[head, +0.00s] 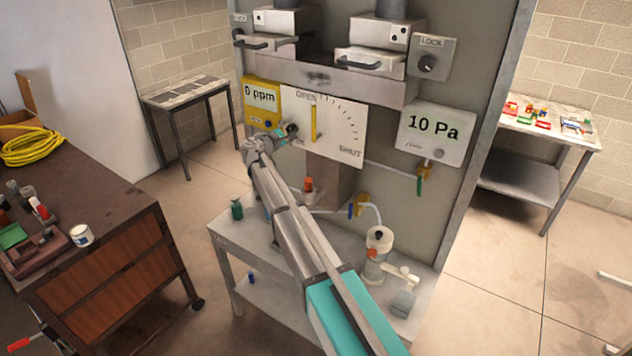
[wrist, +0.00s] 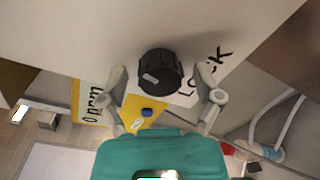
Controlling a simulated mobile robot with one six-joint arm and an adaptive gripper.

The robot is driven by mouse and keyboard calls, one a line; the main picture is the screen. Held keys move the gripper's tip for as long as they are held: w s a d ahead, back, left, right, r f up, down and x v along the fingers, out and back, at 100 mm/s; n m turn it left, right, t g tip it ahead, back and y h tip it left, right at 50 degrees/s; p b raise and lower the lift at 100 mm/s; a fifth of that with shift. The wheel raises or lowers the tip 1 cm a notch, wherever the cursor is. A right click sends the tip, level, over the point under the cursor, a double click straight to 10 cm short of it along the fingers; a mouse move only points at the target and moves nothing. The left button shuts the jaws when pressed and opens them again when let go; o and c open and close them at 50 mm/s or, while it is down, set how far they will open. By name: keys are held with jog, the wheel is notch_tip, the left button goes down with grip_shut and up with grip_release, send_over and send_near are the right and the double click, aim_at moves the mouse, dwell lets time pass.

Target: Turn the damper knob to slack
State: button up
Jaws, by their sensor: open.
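A black round knob (wrist: 160,72) with a pale mark sits on a light panel in the wrist view. A partly hidden label ending in "CK" is beside it. In the head view the black knob (head: 292,129) is at the lower left of the white OPEN–SHUT dial plate (head: 345,128). The dial's yellow pointer (head: 314,122) stands nearly upright, toward OPEN. My gripper (head: 283,134) is open at this knob. In the wrist view its fingers (wrist: 162,78) are on either side of the knob; whether they touch it is unclear.
A yellow "0 ppm" meter (head: 262,103) is close left of my gripper. A "10 Pa" meter (head: 436,133) hangs to the right. Another black knob (head: 427,63) is on a LOCK box at upper right. A bench (head: 225,232) with bottles and pipes stands below my arm.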

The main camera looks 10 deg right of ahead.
jog(key=shift+m, duration=0.4)
jog(key=m, duration=0.4)
jog(key=shift+m, duration=0.3)
jog(key=m, duration=0.4)
jog(key=shift+m, duration=0.3)
jog(key=m, duration=0.4)
jog(key=shift+m+t, duration=0.4)
jog(key=m, duration=0.5)
jog(key=shift+d+b, duration=0.1)
jog(key=shift+b, duration=0.25)
jog(key=v, duration=1.4)
jog(key=s+d+f+g+y+b, duration=0.1)
jog(key=s+d+f+g, duration=0.3)
jog(key=d, duration=0.5)
jog(key=s+d+f+g+y+b, duration=0.1)
jog(key=s+d+f+g+b, duration=0.2)
jog(key=s+d+f, duration=0.6)
jog(key=shift+d+f+g+b, duration=0.3)
jog(key=shift+f+g, duration=0.3)
jog(key=shift+f, duration=0.75)
